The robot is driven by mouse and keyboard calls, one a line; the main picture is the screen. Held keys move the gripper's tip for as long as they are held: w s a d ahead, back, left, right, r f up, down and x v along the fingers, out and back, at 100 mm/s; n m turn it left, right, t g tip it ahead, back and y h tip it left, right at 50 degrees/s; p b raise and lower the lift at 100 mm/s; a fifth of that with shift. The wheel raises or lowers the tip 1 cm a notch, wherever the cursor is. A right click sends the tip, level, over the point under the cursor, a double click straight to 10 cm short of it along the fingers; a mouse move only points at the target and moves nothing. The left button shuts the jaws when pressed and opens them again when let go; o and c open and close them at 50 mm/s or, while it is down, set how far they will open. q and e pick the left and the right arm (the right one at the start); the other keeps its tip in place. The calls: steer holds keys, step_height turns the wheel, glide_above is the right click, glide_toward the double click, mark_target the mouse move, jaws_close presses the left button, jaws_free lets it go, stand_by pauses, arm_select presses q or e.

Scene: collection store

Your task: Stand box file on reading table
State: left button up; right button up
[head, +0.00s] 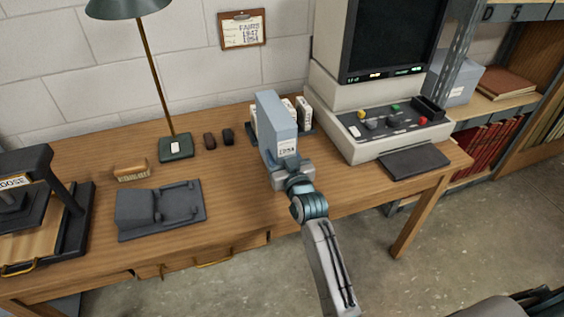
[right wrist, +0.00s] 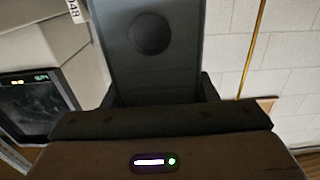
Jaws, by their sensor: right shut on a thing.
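A blue-grey box file (head: 272,122) with a white label stands upright over the back middle of the wooden reading table (head: 232,205). My right gripper (head: 288,168) is shut on its lower near end. I cannot tell whether the file's base touches the table, as the gripper hides it. In the right wrist view the file (right wrist: 122,70), with a dark round hole, fills the space between the fingers (right wrist: 155,90). My left gripper is in neither view.
White boxes in a dark holder (head: 304,112) stand close behind the file. A beige reader machine (head: 350,140) is to the right. A lamp base (head: 176,150), two small dark items and a grey cradle (head: 160,210) are to the left. The table's front middle is clear.

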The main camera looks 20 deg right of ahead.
step_height(320, 180, down, 2)
steer(key=shift+f, duration=0.2)
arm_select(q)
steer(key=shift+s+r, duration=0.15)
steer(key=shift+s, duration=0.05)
arm_select(e)
steer(key=shift+f, duration=0.4)
steer(key=shift+f, duration=0.1)
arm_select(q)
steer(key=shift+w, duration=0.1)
arm_select(e)
steer(key=o, duration=1.3)
steer(key=shift+o, duration=0.2)
